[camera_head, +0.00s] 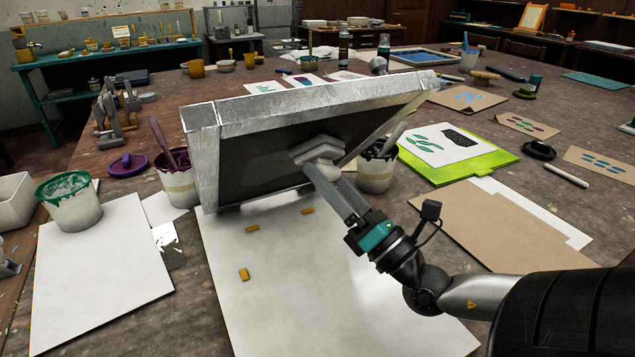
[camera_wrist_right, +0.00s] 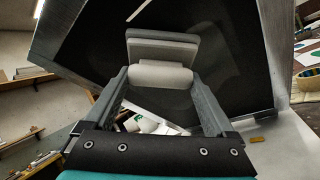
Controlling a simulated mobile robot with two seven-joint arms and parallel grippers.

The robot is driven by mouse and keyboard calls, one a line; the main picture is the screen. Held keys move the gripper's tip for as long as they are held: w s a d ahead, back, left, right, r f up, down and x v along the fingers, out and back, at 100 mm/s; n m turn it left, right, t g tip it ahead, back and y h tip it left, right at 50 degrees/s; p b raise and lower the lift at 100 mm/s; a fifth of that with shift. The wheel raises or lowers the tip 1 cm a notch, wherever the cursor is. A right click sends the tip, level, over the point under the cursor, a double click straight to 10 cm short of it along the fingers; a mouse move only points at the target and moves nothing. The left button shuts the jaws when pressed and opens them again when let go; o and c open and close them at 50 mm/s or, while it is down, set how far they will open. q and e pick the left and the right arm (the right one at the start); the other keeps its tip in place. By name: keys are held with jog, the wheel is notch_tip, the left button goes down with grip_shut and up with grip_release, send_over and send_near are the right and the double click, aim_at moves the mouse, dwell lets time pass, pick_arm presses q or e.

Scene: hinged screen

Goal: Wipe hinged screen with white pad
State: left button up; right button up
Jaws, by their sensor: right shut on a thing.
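The hinged screen (camera_head: 262,155) has a silver frame and a dark mesh, and stands tilted up over the white sheet on the table. Its dark mesh (camera_wrist_right: 216,60) fills much of the right wrist view. My right gripper (camera_head: 330,180) is shut on the white pad (camera_head: 317,148), in front of the mesh's lower right part. The pad (camera_wrist_right: 160,50) shows in the right wrist view between the two fingers, with its flat face towards the mesh. I cannot tell whether it touches the mesh. My left gripper is not in view.
Small yellow pieces (camera_head: 244,274) lie on the white sheet (camera_head: 290,300) below the screen. Paint buckets stand close by: green-rimmed (camera_head: 72,205) and purple (camera_head: 178,180) at left, another (camera_head: 376,172) behind the screen's right side. A lime green board (camera_head: 455,155) lies at right.

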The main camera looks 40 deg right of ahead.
aim_at(342, 157)
jog(key=shift+s+d+p, duration=0.1)
jog(key=shift+s+d, duration=0.15)
jog(key=shift+d, duration=0.6)
jog(key=shift+s+d+p, duration=0.15)
jog(key=shift+s+d, duration=0.05)
jog(key=shift+d, duration=0.6)
jog(key=shift+s+d+p, duration=0.1)
jog(key=shift+s+d, duration=0.15)
jog(key=shift+d, duration=0.6)
jog(key=shift+f, duration=0.1)
jog(key=s+a+f+b, duration=0.1)
jog(key=s+f, duration=0.3)
jog(key=shift+s, duration=0.15)
jog(key=shift+s+a+f+b, duration=0.15)
jog(key=shift+s+f+b, duration=0.15)
jog(key=shift+s+f, duration=0.25)
jog(key=shift+s+a+f+b, duration=0.15)
jog(key=shift+s+f+b, duration=0.15)
jog(key=shift+s+f, duration=0.2)
jog(key=shift+a, duration=0.1)
